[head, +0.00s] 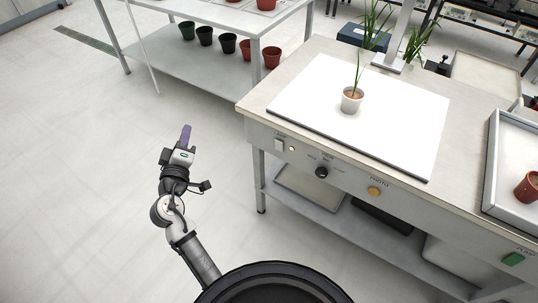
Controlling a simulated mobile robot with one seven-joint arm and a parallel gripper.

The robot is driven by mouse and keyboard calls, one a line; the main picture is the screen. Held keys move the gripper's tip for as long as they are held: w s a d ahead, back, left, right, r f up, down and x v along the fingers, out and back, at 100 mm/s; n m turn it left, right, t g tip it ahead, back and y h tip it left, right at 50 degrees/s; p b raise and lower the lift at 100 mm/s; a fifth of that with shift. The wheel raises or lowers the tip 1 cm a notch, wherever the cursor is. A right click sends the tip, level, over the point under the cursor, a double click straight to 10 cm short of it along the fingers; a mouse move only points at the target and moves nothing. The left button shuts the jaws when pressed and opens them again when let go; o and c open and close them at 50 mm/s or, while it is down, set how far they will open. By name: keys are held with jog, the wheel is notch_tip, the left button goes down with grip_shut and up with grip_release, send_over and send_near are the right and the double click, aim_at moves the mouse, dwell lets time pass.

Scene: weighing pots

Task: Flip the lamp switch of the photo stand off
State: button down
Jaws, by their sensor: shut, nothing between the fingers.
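The photo stand (258,103) is a bench with a grey front panel and a white board (410,150) on top. The lamp switch (279,144) is a small pale rocker at the left end of the front panel, with a small light (292,149) just right of it. Which way the rocker is tipped is too small to tell. My gripper (186,130), with purple fingers, is shut and empty. It is out over the floor, left of the panel and clearly apart from the switch.
A black knob (321,172) and a yellow button (374,191) sit further right on the panel. A shelf table (220,60) with several pots stands behind. The floor around my arm is clear.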

aim_at(278, 144)
jog(key=s+d+f+g+h+b, duration=0.1)
jog(key=s+d+f+h, duration=0.1)
jog(key=d+f+h, duration=0.3)
jog(key=s+d+f+g+h, duration=0.1)
jog(key=d+f+h, duration=0.4)
jog(key=d+f, duration=0.5)
jog(key=shift+s+d+f+b, duration=0.3)
jog(key=shift+s+d+b, duration=0.1)
jog(key=shift+s, duration=0.45)
jog(key=p+x, duration=0.3)
jog(key=x, duration=1)
jog(key=shift+p, duration=0.35)
jog(key=shift+w+d+f, duration=0.1)
jog(key=shift+w+d, duration=0.15)
jog(key=shift+w, duration=0.2)
